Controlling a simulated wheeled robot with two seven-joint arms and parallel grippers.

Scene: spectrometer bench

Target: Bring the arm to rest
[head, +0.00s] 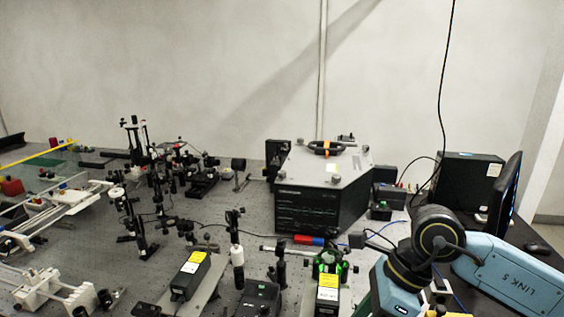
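My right arm (510,275) comes in from the right edge, light blue with black joints and the marking "LINK 5". It bends at a black joint (437,236) and its lower blue part (395,290) runs down out of the bottom edge. My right gripper is out of view below the frame. My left arm and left gripper do not show. Whether either gripper holds something cannot be seen.
A large grey-topped spectrometer box (322,185) stands mid-bench behind my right arm. Yellow-labelled boxes (190,274) (328,293) and optics posts (236,250) crowd the front. A monitor (505,195) and a black case (466,180) stand at right. A cable (441,100) hangs from above.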

